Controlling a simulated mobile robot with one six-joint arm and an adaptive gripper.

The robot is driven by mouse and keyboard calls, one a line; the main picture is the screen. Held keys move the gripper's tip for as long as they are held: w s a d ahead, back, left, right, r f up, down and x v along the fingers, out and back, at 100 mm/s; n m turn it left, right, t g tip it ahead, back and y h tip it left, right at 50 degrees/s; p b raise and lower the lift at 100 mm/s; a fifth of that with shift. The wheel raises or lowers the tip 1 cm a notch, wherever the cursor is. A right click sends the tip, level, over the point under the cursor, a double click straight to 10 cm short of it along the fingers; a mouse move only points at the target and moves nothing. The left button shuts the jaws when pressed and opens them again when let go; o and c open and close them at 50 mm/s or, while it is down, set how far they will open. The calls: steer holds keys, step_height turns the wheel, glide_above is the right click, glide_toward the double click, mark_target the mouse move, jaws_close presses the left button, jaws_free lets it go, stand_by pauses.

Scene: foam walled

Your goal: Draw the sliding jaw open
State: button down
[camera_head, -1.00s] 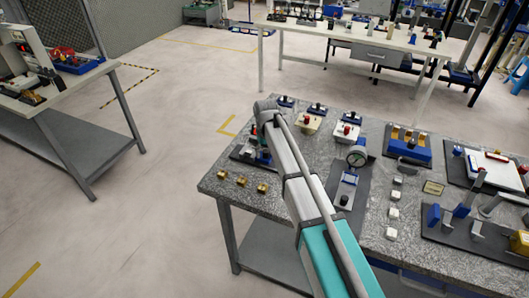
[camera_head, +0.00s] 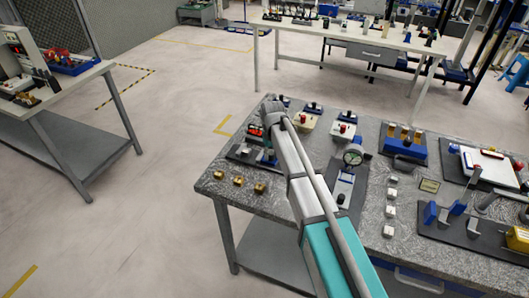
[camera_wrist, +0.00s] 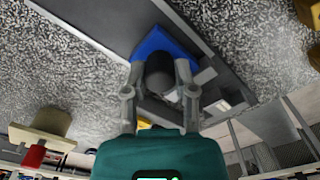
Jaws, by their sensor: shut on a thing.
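The sliding jaw is a blue block (camera_wrist: 172,42) with a dark round knob (camera_wrist: 160,73) on a grey rail plate (camera_wrist: 105,22) in the wrist view. My gripper (camera_wrist: 159,70) has one finger on each side of the knob and is shut on it. My arm hides much of the fixture and the fingers there. How far the jaw is open cannot be told.
Several brass pieces (camera_head: 238,181) lie on the bench's front left corner. A round gauge (camera_head: 353,155) stands right of my arm. Boxes with red knobs (camera_head: 343,131) stand behind it. The floor left of the bench (camera_head: 160,200) is clear.

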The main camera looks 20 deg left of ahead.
steer(key=shift+c, duration=2.1)
jaws_free()
steer(key=shift+r, duration=0.1)
